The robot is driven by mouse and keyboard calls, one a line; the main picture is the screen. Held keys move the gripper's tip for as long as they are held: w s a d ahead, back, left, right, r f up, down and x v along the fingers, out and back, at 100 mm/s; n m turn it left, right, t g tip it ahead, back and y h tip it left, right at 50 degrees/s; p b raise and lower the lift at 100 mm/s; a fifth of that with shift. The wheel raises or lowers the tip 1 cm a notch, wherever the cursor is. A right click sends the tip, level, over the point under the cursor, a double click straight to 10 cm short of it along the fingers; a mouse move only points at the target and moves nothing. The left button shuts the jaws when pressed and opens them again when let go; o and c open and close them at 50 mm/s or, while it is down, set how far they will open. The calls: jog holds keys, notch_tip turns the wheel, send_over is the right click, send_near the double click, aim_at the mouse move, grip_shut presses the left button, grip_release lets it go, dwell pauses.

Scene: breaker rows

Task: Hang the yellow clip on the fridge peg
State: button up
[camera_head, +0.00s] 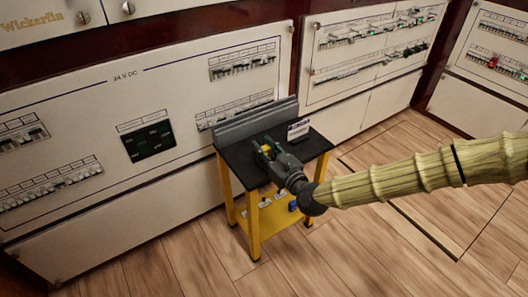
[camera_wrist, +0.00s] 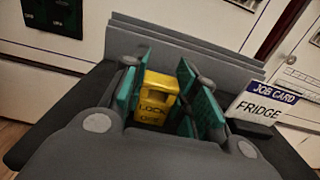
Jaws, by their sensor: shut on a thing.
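The yellow clip (camera_wrist: 156,98) is a small block with dark lettering, seen between the teal finger pads in the wrist view. It also shows as a small yellow spot in the head view (camera_head: 266,149). My gripper (camera_head: 263,151) is low over the black top of a small yellow-legged stand, with its fingers (camera_wrist: 164,90) shut on the clip. I cannot tell whether the clip touches the stand top. A job card reading FRIDGE (camera_wrist: 259,108) stands to the right of my gripper. I cannot pick out the fridge peg in either view.
The stand's black top (camera_head: 312,147) has a grey raised back (camera_head: 258,121). Its lower shelf holds small items, one blue (camera_head: 293,206). Behind is a white 24 V DC panel (camera_head: 85,110) with breaker rows; more breaker panels (camera_head: 365,45) stand to the right. Wooden floor is clear in front.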

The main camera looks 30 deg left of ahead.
aim_at(266, 148)
jog(key=r+p, duration=0.1)
jog(key=r, duration=0.1)
jog(key=r+p, duration=0.1)
jog(key=r, duration=0.1)
jog(key=shift+w+d, duration=0.1)
jog(key=shift+d, duration=0.1)
jog(key=w+d+p, duration=0.2)
jog(key=d, duration=1.3)
jog(key=shift+d+r, duration=0.25)
jog(key=shift+r, duration=0.2)
jog(key=shift+r, duration=0.1)
